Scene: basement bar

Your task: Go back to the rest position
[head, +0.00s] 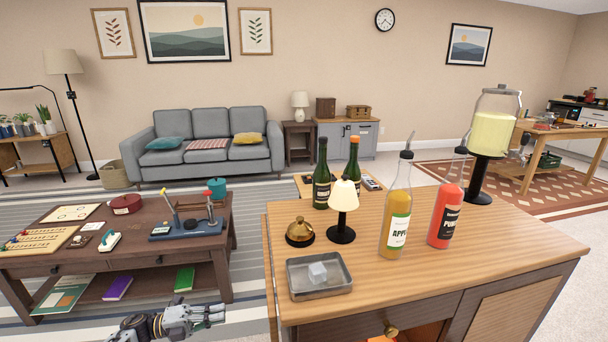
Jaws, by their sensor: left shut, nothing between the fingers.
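My left gripper (213,312) shows at the bottom of the head view, low on the left side of the wooden bar cabinet (480,234). It is shut with nothing in its fingers and apart from the cabinet. It lies in front of the dark coffee table (180,258), over the rug. My right gripper is out of the picture.
The cabinet top holds a metal tray (345,286) with a clear cube, a brass bell (300,232), a small lamp (343,205), green bottles (321,178), an orange bottle (396,215), a red bottle (446,210) and a drink dispenser (492,135). Floor shows between cabinet and coffee table.

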